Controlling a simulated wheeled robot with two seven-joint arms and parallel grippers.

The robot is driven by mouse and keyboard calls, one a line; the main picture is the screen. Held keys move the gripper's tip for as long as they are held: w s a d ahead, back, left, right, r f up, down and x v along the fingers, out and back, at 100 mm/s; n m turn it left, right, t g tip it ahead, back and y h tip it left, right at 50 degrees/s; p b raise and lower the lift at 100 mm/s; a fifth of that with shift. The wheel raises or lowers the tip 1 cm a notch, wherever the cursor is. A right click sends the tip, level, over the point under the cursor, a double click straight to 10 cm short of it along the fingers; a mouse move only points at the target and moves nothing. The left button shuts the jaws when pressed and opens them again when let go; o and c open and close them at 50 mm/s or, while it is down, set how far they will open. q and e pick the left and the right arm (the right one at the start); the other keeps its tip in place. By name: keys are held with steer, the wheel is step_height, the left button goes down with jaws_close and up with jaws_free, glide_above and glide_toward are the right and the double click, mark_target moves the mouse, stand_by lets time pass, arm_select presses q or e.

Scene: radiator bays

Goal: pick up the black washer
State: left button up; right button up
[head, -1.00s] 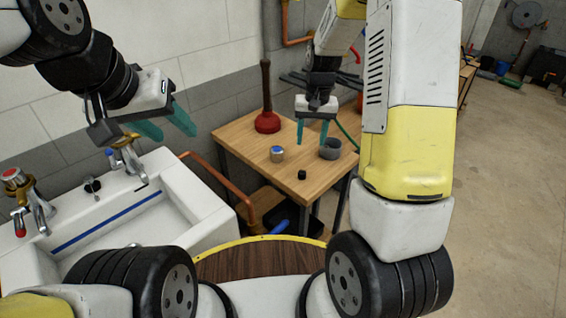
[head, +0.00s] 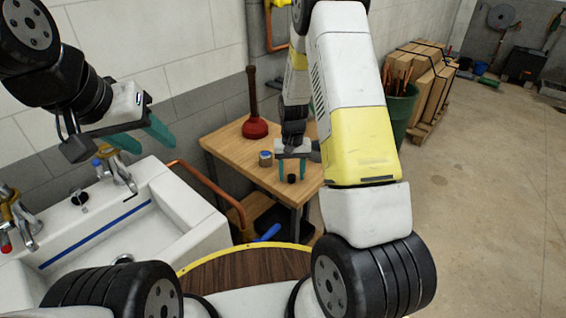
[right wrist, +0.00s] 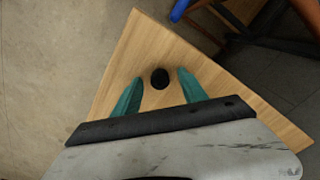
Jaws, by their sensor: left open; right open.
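The black washer (head: 292,178) is a small dark round piece on the wooden table (head: 231,139), near its front edge. In the right wrist view the washer (right wrist: 160,78) lies between the tips of my right gripper (right wrist: 157,86), with a gap on each side. My right gripper (head: 292,177) is open with its teal fingers pointing down at the table; it is not shut on anything. My left gripper (head: 143,138) is open and empty above the sink, far from the washer.
A red plunger (head: 255,127) and a small blue-topped tin (head: 265,158) stand on the table, left of my right gripper. A white sink (head: 185,205) with taps is at left. A green bin (head: 398,112) stands right of my right arm.

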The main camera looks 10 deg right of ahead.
jaws_close()
stand_by(0.3)
